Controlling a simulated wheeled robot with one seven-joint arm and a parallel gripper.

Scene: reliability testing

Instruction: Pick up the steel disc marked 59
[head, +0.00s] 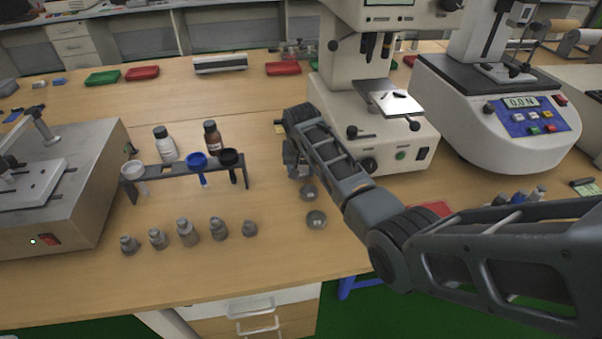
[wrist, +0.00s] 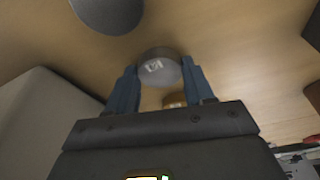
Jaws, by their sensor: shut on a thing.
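In the wrist view my gripper (wrist: 158,66) has its two blue-grey fingers on either side of a grey steel disc (wrist: 158,60) and is shut on it. The disc has a pale mark on its face, which I cannot read surely as 59. A second grey disc (wrist: 107,12) lies apart at the top left of the wrist view. In the head view my gripper (head: 293,160) is low over the table, its fingers mostly hidden by my arm. Two small grey discs show there, one close to the gripper (head: 308,191) and one nearer the front edge (head: 316,219).
A row of several grey weights (head: 187,233) stands left of the gripper. Behind them is a rack (head: 180,172) with funnels, with two bottles (head: 165,145) beyond. A white press-like instrument (head: 385,135) stands close to the arm on the right. A brass-coloured piece (wrist: 174,100) lies near the fingers.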

